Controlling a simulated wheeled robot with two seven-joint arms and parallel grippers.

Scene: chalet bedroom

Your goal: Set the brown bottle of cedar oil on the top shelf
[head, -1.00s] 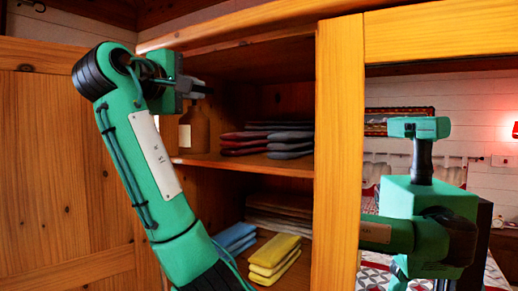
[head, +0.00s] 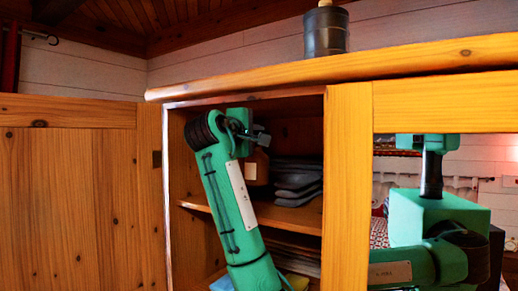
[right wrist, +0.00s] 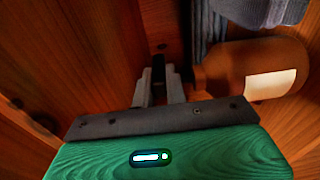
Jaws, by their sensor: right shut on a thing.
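My left gripper is not in view.
Dark folded cloths (head: 297,178) stand right of the bottle. The wooden door (head: 70,200) is open at the left; a yellow wooden panel (head: 347,200) bounds the opening at right. A black jar (head: 326,32) stands on the wardrobe's top. Folded items lie below.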

